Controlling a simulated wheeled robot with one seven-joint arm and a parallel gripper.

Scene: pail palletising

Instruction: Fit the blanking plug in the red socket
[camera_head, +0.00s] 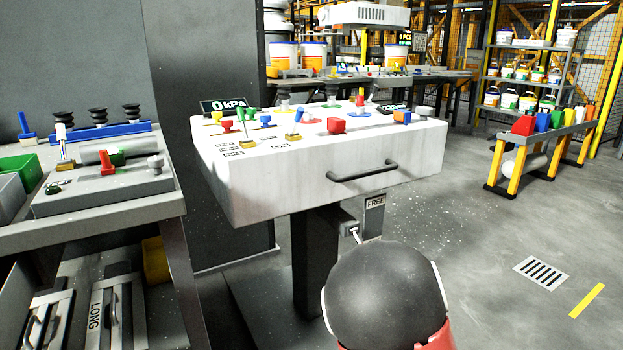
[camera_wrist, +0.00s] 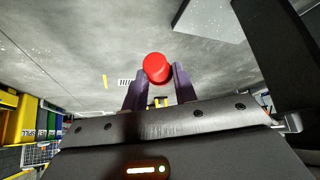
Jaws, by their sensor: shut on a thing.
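In the wrist view my gripper (camera_wrist: 160,84) is shut on a red round-ended piece (camera_wrist: 157,68), which looks like the blanking plug. It sits between the two dark fingertips, above bare floor. In the camera_head view my gripper does not show. The white console (camera_head: 290,183) stands in the middle, its top carrying small coloured fittings. I cannot tell which of these, if any, is the red socket.
A grey bench (camera_head: 110,217) with blue, red and green fittings stands at the left. A black handle (camera_head: 362,173) sticks out of the console's front.

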